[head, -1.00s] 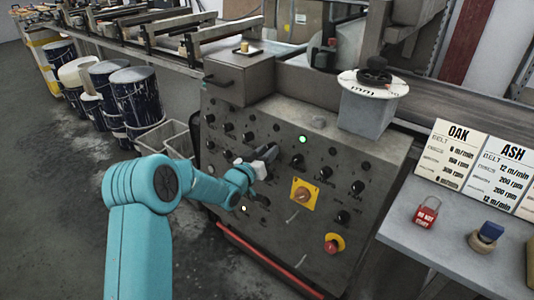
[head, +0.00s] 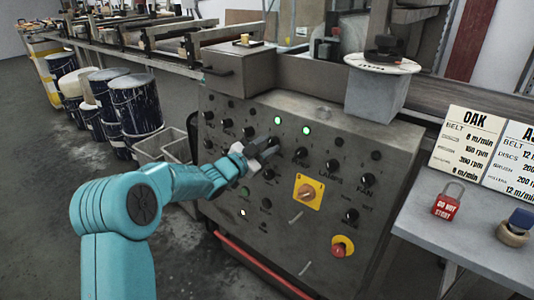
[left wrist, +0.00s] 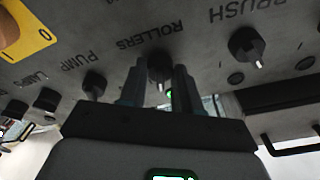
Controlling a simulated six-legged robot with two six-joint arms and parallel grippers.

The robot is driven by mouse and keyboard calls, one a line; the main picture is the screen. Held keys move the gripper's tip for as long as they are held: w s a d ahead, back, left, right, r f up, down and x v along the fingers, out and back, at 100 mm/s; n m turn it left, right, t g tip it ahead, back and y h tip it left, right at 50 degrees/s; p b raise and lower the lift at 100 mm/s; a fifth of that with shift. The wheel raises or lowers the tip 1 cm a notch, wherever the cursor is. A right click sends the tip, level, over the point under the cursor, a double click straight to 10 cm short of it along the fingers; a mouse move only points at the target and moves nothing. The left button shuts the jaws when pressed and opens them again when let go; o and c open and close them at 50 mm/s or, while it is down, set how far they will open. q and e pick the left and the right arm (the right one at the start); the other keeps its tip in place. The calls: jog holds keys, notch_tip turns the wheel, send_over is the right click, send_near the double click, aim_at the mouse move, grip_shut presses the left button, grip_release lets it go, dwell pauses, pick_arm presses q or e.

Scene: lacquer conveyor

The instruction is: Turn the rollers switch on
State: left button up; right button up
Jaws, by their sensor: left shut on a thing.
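The rollers switch (left wrist: 160,68) is a black knob beside the upside-down ROLLERS lettering in the left wrist view. My left gripper (left wrist: 158,85) has one finger on each side of this knob and is shut on it. In the head view my left gripper (head: 262,150) is at the grey control panel (head: 235,195), and its fingers largely hide the knob. A green lamp (head: 277,120) glows on the panel just above the gripper, with another lit green lamp (head: 306,130) to its right. My right gripper is not in view.
The pump knob (left wrist: 93,82) and brush knob (left wrist: 247,45) flank the rollers knob closely. A yellow-plated rotary switch (head: 306,192) and a red button (head: 342,246) sit lower on the panel. A red padlock (head: 446,205) is on the side table (head: 450,245).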

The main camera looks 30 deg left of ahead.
pick_arm(q)
jog(key=shift+a+m+h+b, duration=0.1)
jog(key=shift+m+h+b, duration=0.3)
jog(key=shift+m, duration=1.3)
jog(key=o, duration=1.1)
jog(key=shift+c, duration=0.2)
jog(key=s+a+p, duration=0.2)
jog(key=s, duration=1.4)
jog(key=shift+a, duration=0.4)
